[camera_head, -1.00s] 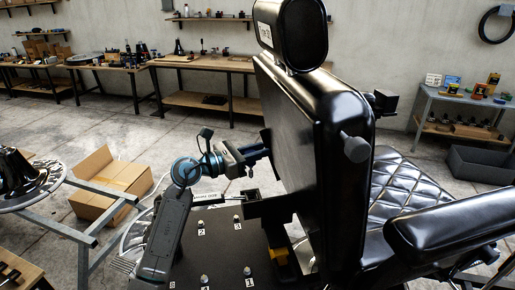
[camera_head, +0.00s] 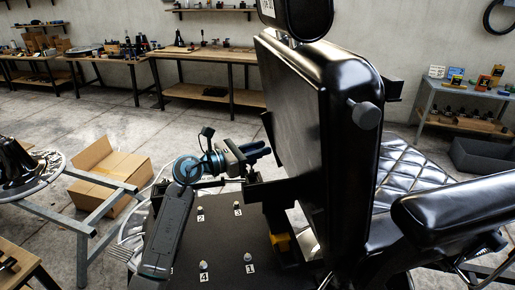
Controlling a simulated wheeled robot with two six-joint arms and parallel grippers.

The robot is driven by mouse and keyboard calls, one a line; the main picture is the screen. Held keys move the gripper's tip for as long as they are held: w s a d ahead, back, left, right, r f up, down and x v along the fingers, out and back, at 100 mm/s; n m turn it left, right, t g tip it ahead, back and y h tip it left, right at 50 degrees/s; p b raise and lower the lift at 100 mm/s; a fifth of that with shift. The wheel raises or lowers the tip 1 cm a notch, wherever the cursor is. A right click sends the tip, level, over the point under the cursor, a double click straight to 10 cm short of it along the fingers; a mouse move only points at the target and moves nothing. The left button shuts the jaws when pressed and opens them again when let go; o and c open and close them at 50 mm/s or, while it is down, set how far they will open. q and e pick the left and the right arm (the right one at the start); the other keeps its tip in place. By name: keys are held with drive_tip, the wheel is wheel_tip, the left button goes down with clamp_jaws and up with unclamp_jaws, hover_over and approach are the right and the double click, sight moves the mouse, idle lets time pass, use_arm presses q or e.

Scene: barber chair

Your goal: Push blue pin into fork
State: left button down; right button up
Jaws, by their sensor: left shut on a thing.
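The black barber chair backrest (camera_head: 290,110) stands upright, slightly tilted, in the middle. My left gripper (camera_head: 262,151) is beside its lower left face, shut, with dark blue at its fingertips. The blue pin is not clearly distinguishable there; the fingers hide most of what they hold. A dark bracket (camera_head: 268,191), possibly the fork, sits at the lower back, just below the gripper. I cannot tell whether the held thing touches it. My right gripper is not in view.
A black panel with numbered bolts (camera_head: 203,265) lies below the gripper. A yellow piece (camera_head: 280,242) sits by the chair's base. A metal frame (camera_head: 92,225) and an open cardboard box (camera_head: 104,168) stand left. Workbenches (camera_head: 205,95) line the back wall.

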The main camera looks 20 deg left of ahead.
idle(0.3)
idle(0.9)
use_arm(q)
drive_tip(key=shift+f, duration=0.15)
idle(0.7)
drive_tip(key=shift+f+b, duration=1.25)
drive_tip(key=shift+f, duration=0.05)
drive_tip(key=shift+r, duration=0.15)
drive_tip(key=shift+r+p, duration=0.8)
drive_tip(key=shift+r, duration=0.15)
idle(0.5)
drive_tip(key=shift+f+b, duration=0.35)
drive_tip(key=shift+b, duration=0.1)
idle(0.4)
drive_tip(key=shift+f+b, duration=1.05)
drive_tip(key=shift+f, duration=0.3)
